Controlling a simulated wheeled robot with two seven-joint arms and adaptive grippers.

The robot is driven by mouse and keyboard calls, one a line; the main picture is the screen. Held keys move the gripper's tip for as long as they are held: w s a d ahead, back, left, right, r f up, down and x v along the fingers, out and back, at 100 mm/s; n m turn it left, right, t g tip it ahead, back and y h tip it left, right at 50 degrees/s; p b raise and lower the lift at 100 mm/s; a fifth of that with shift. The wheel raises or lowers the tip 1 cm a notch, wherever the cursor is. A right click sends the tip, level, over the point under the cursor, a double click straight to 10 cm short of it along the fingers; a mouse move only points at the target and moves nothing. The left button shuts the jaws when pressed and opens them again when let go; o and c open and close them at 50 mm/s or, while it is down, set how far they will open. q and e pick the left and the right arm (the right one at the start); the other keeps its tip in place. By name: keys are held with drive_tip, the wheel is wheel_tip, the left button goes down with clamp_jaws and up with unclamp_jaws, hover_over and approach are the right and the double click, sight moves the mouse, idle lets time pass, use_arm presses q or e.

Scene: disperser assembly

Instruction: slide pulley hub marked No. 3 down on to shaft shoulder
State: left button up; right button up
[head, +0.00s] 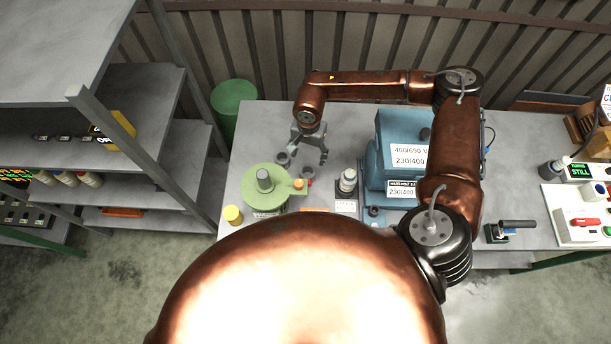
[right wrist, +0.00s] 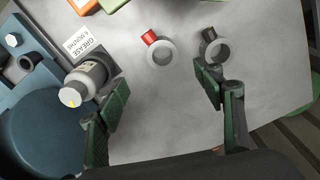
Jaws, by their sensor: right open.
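Two grey ring-shaped hubs lie on the grey table. One has a red tab and shows in the right wrist view (right wrist: 163,54). The other has a dark tab (right wrist: 217,52) and also shows in the head view (head: 282,159). I cannot read a No. 3 on either. A grey upright cylinder (head: 264,178), possibly the shaft, stands on a round green part (head: 258,199); its shoulder cannot be made out. My right gripper (head: 308,157) is open and empty above the table. The dark-tabbed hub appears beside one finger in the right wrist view. My left gripper is not in view.
A grease bottle (right wrist: 86,82) stands near the other right finger. A blue motor housing (head: 393,150) stands right of it. A yellow-capped container (head: 232,215) is at the table's left edge.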

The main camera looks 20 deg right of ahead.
drive_tip(key=shift+w+d+f+b, duration=0.15)
drive_tip(key=shift+f+b, duration=0.5)
drive_tip(key=shift+f, duration=1.95)
drive_tip(key=shift+w+a+f+b, duration=0.15)
drive_tip(key=shift+f+b, duration=0.55)
drive_tip(key=shift+f, duration=1.85)
drive_tip(key=shift+w+d+f+b, duration=0.15)
drive_tip(key=shift+f+b, duration=0.5)
drive_tip(key=shift+f, duration=1.95)
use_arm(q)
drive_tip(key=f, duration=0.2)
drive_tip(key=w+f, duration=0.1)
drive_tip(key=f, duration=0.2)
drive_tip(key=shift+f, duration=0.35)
use_arm(e)
drive_tip(key=shift+c, duration=0.6)
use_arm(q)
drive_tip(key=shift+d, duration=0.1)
use_arm(e)
clamp_jaws()
